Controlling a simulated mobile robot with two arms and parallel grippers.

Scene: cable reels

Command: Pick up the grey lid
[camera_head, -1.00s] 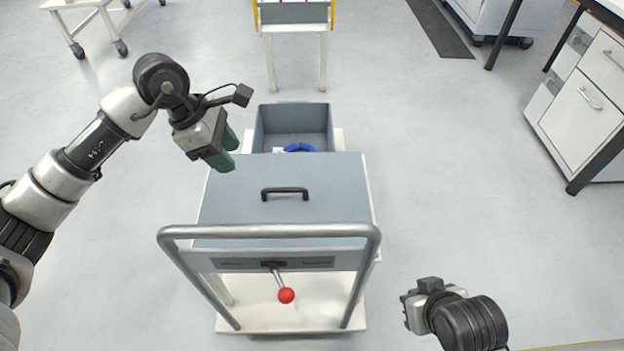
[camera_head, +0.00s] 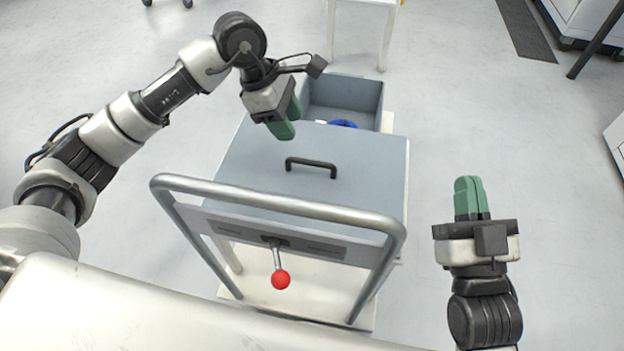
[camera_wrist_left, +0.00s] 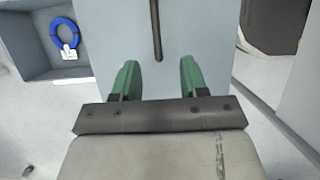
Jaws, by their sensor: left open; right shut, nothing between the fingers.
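The grey lid (camera_head: 350,187) lies flat on top of the cart, with a black bar handle (camera_head: 311,167) at its middle. My left gripper (camera_head: 288,121) is open and empty, up and to the left of the handle in the head view. In the left wrist view the lid (camera_wrist_left: 190,40) and its dark handle (camera_wrist_left: 156,28) lie ahead of the green fingertips (camera_wrist_left: 160,75), with the handle's line between them, apart from the fingers. My right gripper (camera_head: 469,184) is shut and empty, to the right of the cart.
Behind the lid is an open grey bin (camera_head: 344,92) holding a blue ring (camera_head: 343,124), partly hidden by the bin wall. A bent metal push rail (camera_head: 280,209) crosses the near side of the cart, above a red-knobbed lever (camera_head: 281,280). Open floor (camera_head: 535,150) lies to the right.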

